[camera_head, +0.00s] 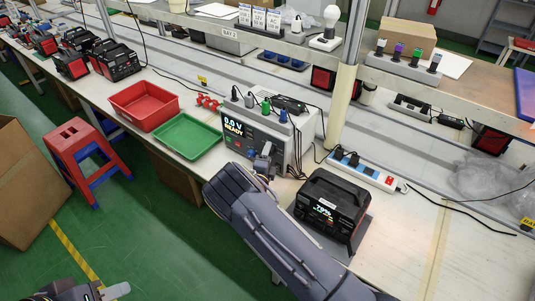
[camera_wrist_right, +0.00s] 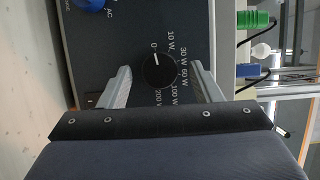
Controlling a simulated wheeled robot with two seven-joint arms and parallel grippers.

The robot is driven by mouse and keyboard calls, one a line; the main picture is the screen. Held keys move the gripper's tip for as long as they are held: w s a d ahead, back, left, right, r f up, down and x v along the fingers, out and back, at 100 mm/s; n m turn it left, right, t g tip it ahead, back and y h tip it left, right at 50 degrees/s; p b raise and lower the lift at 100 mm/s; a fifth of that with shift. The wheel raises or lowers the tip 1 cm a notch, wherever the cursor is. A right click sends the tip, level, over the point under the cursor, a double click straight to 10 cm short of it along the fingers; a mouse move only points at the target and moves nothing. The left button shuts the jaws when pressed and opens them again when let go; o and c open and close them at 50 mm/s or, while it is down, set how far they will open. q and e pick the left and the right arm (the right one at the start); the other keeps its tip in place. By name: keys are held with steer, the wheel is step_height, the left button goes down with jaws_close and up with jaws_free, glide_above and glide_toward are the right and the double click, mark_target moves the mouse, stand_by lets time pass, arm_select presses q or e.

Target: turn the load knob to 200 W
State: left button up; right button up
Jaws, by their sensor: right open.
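The load knob (camera_wrist_right: 158,70) is a round black dial on the dark tester panel (camera_wrist_right: 120,30) in the right wrist view. Its white mark points at 0; the scale around it reads 10 W, 30 W, 60 W, 100 W and 200 W. My right gripper (camera_wrist_right: 163,88) is open, with one finger on each side of the knob and a gap to it on both sides. In the head view, my right gripper (camera_head: 264,160) is at the front of the tester (camera_head: 235,112), whose screen reads 0.0 V READY; it hides the knob there. My left gripper (camera_head: 115,290) is low at the left, away from the bench.
A black power station (camera_head: 330,205) showing 79% stands right of the tester. A green tray (camera_head: 188,137) and red tray (camera_head: 145,103) lie to its left. A blue-and-white power strip (camera_head: 365,170) and cables lie behind. A red stool (camera_head: 80,150) stands on the floor.

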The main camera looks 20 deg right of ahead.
steer(key=shift+w, duration=0.1)
steer(key=c, duration=1)
steer(key=shift+w+a+r+n+g+h+b, duration=0.2)
steer(key=shift+n+g+h+b, duration=1.3)
steer(key=shift+n+b, duration=3.1)
steer(key=shift+w+a+f+n+g+h+b, duration=0.2)
steer(key=shift+n+g+h+b, duration=0.65)
steer(key=shift+n+g+b, duration=3.4)
steer(key=shift+w+a+r+n+t+h+b, duration=0.2)
steer(key=shift+n+h+b, duration=0.95)
steer(key=shift+n+b, duration=3.7)
steer(key=m+b, duration=0.3)
steer(key=m, duration=0.1)
steer(key=shift+w+d+f+b, duration=0.1)
steer(key=shift+b, duration=0.3)
